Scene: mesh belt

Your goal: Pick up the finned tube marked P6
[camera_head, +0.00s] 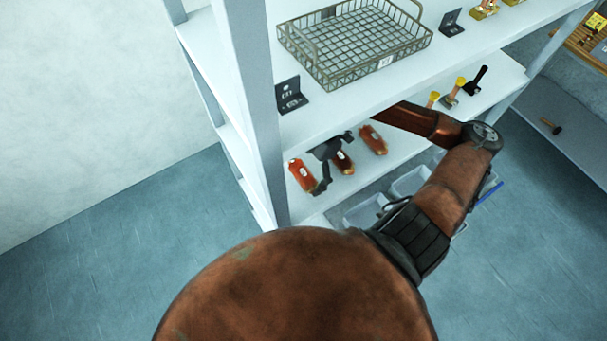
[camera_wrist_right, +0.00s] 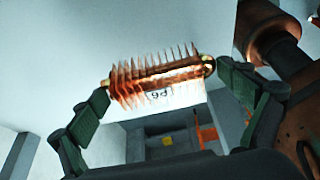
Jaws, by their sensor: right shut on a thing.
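The finned tube marked P6 (camera_wrist_right: 160,83) has copper fins, brass-coloured ends and a white label that reads upside down in the right wrist view. My right gripper (camera_wrist_right: 163,92) is shut on it, with a dark green finger at each end. In the head view the right gripper (camera_head: 335,163) is at the shelf, and the tube (camera_head: 344,162) shows partly between its dark fingers. I cannot tell whether the tube touches the shelf. Two similar reddish finned tubes lie on either side, one at left (camera_head: 302,176) and one at right (camera_head: 373,140). My left gripper is out of view.
A wire basket (camera_head: 335,83) and a black bracket (camera_head: 291,96) stand on the shelf board (camera_head: 325,118) above the gripper. A grey shelf post (camera_head: 256,100) rises at the left. Yellow-topped items (camera_head: 455,90) stand further right. Grey bins (camera_head: 365,212) sit below.

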